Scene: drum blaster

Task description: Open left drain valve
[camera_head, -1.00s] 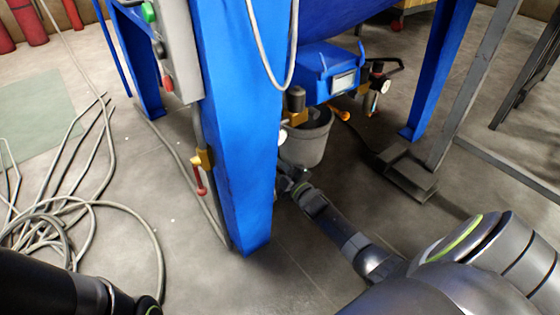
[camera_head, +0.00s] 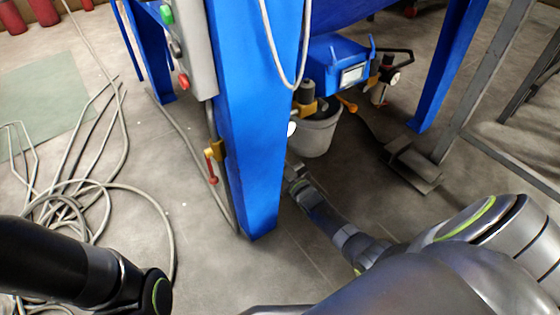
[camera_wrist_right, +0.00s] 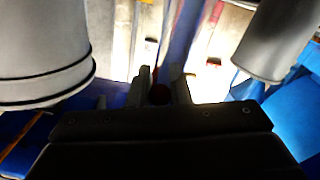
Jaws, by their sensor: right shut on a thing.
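In the wrist view my right gripper (camera_wrist_right: 160,80) has its two fingers around a small dark red thing (camera_wrist_right: 158,94), which seems to be part of a valve handle; the picture there is dark and blurred. In the head view my right forearm reaches low behind the blue leg, which hides the gripper. A brass valve (camera_head: 305,109) sits left of the blue box, above a grey bucket (camera_head: 318,138). An orange handle (camera_head: 347,104) shows to its right. Another brass valve with a red handle (camera_head: 211,167) is on the leg's left side. My left gripper is out of view.
The blue leg (camera_head: 258,130) stands in front of the right gripper. A grey control box (camera_head: 192,50) hangs on its left. Loose cables (camera_head: 70,200) lie on the floor at left. A grey metal foot (camera_head: 412,168) stands at right.

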